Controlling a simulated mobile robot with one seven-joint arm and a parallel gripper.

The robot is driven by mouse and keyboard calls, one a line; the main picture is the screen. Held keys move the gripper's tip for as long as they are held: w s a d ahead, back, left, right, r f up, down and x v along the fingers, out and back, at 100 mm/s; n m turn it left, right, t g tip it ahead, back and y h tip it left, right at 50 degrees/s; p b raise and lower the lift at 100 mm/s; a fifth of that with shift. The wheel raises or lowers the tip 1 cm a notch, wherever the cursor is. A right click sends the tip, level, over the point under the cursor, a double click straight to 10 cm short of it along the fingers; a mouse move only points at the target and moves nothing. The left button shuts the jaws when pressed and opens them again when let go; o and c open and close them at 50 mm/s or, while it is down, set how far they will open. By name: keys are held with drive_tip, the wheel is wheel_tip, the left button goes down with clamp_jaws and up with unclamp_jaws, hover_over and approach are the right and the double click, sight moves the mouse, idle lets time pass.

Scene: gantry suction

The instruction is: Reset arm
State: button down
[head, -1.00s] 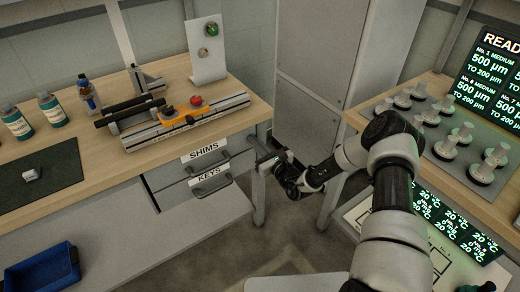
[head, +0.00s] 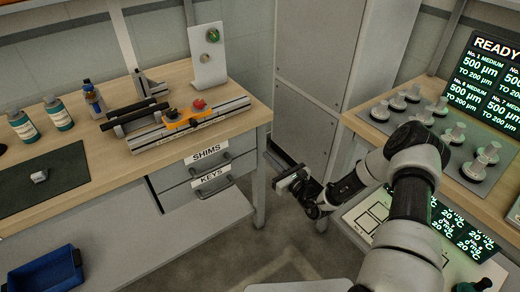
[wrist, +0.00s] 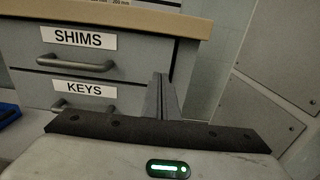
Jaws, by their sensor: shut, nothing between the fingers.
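My gripper (head: 277,181) is in the middle of the head view, in the gap between the left bench and the right bench. It is shut and empty, in the air in front of the grey cabinet. It is apart from the drawers. The wrist view shows the gripper body along the bottom with a green-lit indicator, and the fingers (wrist: 160,98) standing together above it. The SHIMS drawer (head: 200,167) and the KEYS drawer (head: 208,188) are at the right end of the left bench. Both look closed. They also fill the left of the wrist view.
The left bench (head: 85,200) holds bottles, a dark mat and a rail fixture with a red button (head: 199,104). A blue bin (head: 45,272) is low at left. The right bench holds several metal weights (head: 480,165) and a lit READY display (head: 487,75). Floor between benches is clear.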

drive_tip(key=v, duration=0.5)
drive_tip(key=s+a+r+n+g+y, duration=0.25)
drive_tip(key=a+r+n+g, duration=0.2)
drive_tip(key=r, duration=0.25)
drive_tip(key=s+a+r+n+g+y, duration=0.2)
drive_tip(key=a+r+n+g+y, duration=0.1)
drive_tip(key=r+n, duration=0.3)
drive_tip(key=s+a+r+n+g+h, duration=0.35)
drive_tip(key=s+r+n+g, duration=0.35)
drive_tip(key=s+r+n, duration=0.4)
drive_tip(key=s+d+r+n+t+h, duration=0.2)
drive_tip(key=s+d+r+n+h, duration=0.2)
drive_tip(key=s+d+r+h, duration=0.3)
drive_tip(key=s+d+r+n+t+h, duration=0.3)
drive_tip(key=s+d+r+n+h, duration=0.15)
drive_tip(key=s+d, duration=0.45)
wheel_tip(320, 180, up, 15)
drive_tip(key=p, duration=1.5)
drive_tip(key=shift+s+a+f, duration=0.15)
drive_tip(key=shift+s+a, duration=0.2)
drive_tip(key=shift+s, duration=0.05)
